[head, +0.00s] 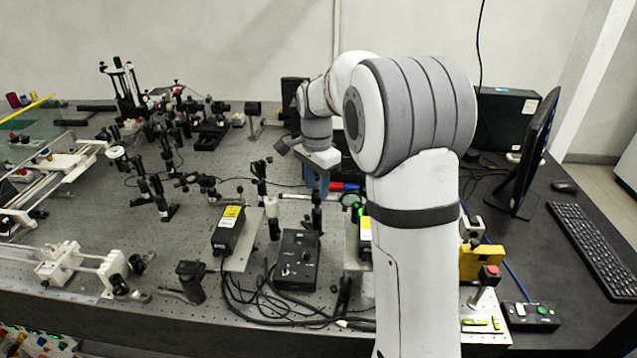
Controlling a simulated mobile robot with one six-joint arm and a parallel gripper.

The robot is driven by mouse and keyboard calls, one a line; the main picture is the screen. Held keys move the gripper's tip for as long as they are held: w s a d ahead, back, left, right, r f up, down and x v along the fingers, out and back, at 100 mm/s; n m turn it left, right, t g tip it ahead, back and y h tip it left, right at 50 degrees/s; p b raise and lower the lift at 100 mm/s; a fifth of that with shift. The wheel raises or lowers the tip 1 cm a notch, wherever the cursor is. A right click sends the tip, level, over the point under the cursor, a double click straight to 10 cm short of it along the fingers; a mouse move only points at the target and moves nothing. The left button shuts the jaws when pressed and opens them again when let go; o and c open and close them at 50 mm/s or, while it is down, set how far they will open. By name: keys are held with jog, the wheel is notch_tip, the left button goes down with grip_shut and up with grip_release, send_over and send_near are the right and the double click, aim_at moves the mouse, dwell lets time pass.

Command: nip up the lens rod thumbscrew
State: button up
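My gripper (320,172) hangs from my wrist near the middle of the bench, small and dark in the head view. Its fingers blend into the black parts around it, so I cannot tell whether they are open or shut. A slim black post (316,212) stands just below the gripper; I cannot tell whether they touch. A round lens mount (350,201) stands just to the right of that post. The lens rod thumbscrew is too small to make out among these parts, and my arm may hide some of them.
A black control box (297,260) with cables and a yellow-labelled black unit (229,229) stand in front. Another black post mount (260,180) stands left of the gripper. A monitor (536,155) and keyboard (595,245) are at the right. White rails (85,262) lie at the left.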

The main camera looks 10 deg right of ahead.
aim_at(317, 188)
notch_tip(317, 188, up, 8)
jog(key=shift+f+b, duration=0.25)
jog(key=shift+b, duration=0.05)
jog(key=shift+r, duration=0.1)
